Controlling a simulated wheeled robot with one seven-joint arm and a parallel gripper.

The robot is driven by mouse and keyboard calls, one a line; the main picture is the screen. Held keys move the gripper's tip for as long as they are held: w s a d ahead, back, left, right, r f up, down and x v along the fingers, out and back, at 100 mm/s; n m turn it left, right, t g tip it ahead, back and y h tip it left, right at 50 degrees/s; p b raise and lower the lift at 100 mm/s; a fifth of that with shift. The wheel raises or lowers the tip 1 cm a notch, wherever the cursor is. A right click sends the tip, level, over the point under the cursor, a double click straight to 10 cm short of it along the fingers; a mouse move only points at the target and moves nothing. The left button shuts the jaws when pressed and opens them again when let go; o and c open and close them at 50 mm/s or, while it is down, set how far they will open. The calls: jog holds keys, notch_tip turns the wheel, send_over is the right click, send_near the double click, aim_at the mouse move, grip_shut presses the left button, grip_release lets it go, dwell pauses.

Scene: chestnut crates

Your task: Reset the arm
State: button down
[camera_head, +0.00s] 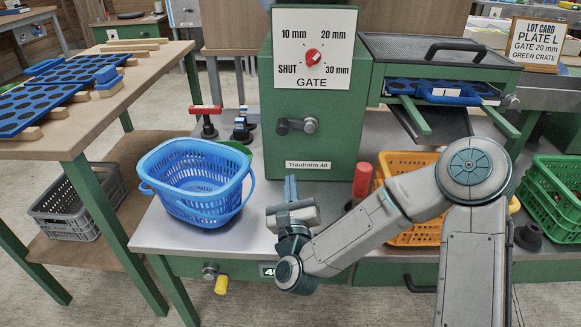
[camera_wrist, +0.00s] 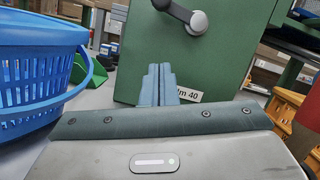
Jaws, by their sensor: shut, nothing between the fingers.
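My gripper (camera_head: 290,188) is at the end of my bent arm, over the metal bench in front of the green machine (camera_head: 335,125). Its blue-grey fingers are together with nothing between them; they also show in the wrist view (camera_wrist: 159,85), pointing at the machine's front near the "Trauholm 40" label. The fingers appear apart from the machine. The machine's gate dial (camera_head: 313,57) has a red knob, and a crank handle (camera_head: 297,126) sits below it. My forearm hides part of the orange crate (camera_head: 405,163).
A blue basket (camera_head: 195,180) stands left of my gripper, close by in the wrist view (camera_wrist: 40,75). A green crate (camera_head: 555,200) is at the right, a grey crate (camera_head: 75,215) on a lower shelf. A red-topped tool (camera_head: 206,112) stands behind the basket. A sign (camera_head: 536,44) reads "PLATE L, gate 20 mm, green crate".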

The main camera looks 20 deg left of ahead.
jog(key=s+d+r+n+g+h+p, duration=0.1)
jog(key=d+r+n+g+p, duration=0.4)
jog(key=d+r+n+p, duration=0.4)
jog(key=d+r+n+g+h+p, duration=0.2)
jog(key=d+r+n+g+p, duration=0.3)
jog(key=n+p, duration=0.75)
jog(key=s+d+r+n+g+h+p, duration=0.3)
jog(key=s+d+r+n+g+p, duration=0.3)
jog(key=s+d+r+p, duration=0.5)
jog(key=s+d+r, duration=0.6)
jog(key=s+r, duration=0.1)
jog(key=r, duration=0.2)
jog(key=shift+r+g+h+p, duration=0.2)
jog(key=shift+g+h+p, duration=0.2)
